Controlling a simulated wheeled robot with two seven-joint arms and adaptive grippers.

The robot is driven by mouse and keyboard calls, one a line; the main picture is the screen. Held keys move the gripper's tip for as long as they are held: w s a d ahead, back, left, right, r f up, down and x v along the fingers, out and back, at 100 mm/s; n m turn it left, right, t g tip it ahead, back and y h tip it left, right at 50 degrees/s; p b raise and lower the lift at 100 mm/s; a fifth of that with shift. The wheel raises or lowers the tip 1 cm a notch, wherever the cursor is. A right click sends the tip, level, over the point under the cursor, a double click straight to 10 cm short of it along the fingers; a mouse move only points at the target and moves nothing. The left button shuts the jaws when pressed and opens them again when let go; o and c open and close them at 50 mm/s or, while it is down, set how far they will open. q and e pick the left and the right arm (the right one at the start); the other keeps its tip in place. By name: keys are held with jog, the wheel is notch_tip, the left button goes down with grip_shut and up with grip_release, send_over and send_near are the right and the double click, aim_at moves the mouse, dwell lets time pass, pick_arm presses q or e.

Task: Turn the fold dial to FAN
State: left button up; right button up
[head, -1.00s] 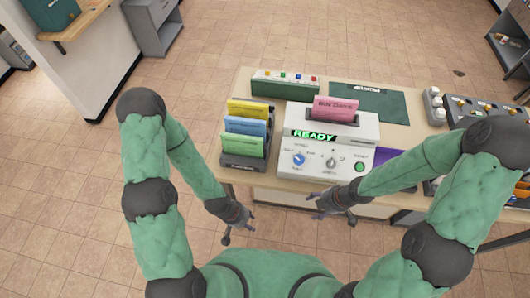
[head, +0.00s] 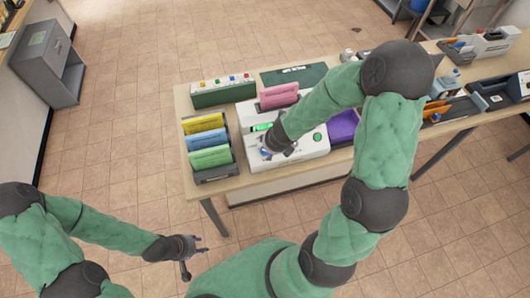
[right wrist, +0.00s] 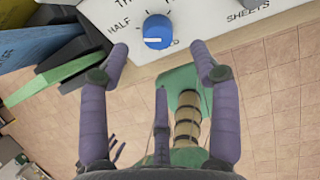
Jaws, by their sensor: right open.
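The white folding machine (head: 305,150) stands on the table, with a pink card (head: 279,96) upright in its top slot. Its blue fold dial (right wrist: 157,32) is in the right wrist view, with a short white mark low on its face. The word HALF is printed to its left; other labels are cut off or partly hidden, and I cannot read FAN. My right gripper (right wrist: 160,48) is open, its fingertips either side of the dial and apart from it. In the head view my right gripper (head: 277,146) covers most of the dial. My left gripper (head: 190,247) is open and empty, off the table's front.
A rack (head: 216,176) with yellow, blue and green folders stands close left of the machine. A green button (head: 317,137) and a purple tray (head: 343,127) are to the right.

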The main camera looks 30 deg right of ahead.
jog(key=b+x, duration=0.2)
jog(key=x, duration=0.4)
jog(key=shift+w+f+b, duration=0.15)
jog(key=shift+f+b, duration=0.15)
jog(key=shift+f, duration=0.1)
